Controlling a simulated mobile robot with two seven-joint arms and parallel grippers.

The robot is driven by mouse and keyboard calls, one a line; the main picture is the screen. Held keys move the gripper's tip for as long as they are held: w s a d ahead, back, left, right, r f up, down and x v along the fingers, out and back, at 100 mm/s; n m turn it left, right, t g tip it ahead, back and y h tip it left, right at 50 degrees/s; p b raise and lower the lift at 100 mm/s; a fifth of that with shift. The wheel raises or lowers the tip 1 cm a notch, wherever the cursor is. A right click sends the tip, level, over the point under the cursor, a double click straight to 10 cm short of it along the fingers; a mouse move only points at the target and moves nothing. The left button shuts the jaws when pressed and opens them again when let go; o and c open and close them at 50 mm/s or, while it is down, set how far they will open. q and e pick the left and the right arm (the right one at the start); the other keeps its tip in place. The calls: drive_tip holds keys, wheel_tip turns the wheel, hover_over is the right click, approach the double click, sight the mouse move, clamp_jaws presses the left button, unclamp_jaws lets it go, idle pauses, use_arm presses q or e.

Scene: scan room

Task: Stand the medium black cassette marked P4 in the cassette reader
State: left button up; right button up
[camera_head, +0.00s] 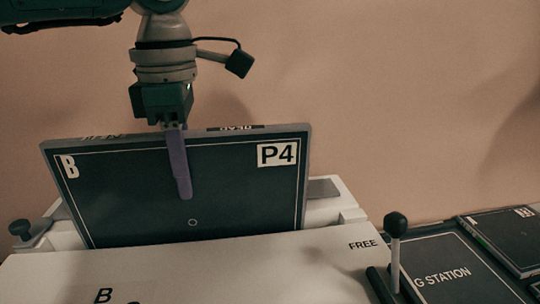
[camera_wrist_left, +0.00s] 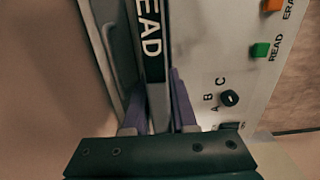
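The black cassette marked P4 (camera_head: 240,190) stands upright in the cassette reader (camera_head: 200,270), its lower edge hidden behind the reader's pale front. Its front face shows a "B" at top left and "P4" at top right. My left gripper (camera_head: 178,165) comes down from above over the cassette's top edge, with one purple finger against the front face. In the left wrist view the two fingers (camera_wrist_left: 160,110) lie on either side of the cassette's dark top edge (camera_wrist_left: 152,50), which bears "READ". I cannot see whether the cassette's bottom is fully seated. My right gripper is not in view.
The reader's panel has a green READ button (camera_wrist_left: 261,50), an orange button (camera_wrist_left: 272,5) and a black A-B-C knob (camera_wrist_left: 230,98). A black-knobbed lever (camera_head: 396,225) stands at the right. Other dark panels, one marked "G STATION" (camera_head: 440,277), lie beyond it. A plain wall is behind.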

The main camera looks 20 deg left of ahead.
use_arm(q)
drive_tip(key=o, duration=0.4)
drive_tip(key=shift+f, duration=0.1)
wheel_tip(320, 180, up, 10)
drive_tip(key=shift+r+b, duration=0.1)
drive_tip(key=shift+b, duration=0.35)
wheel_tip(320, 180, up, 6)
drive_tip(key=p, duration=0.5)
idle(0.5)
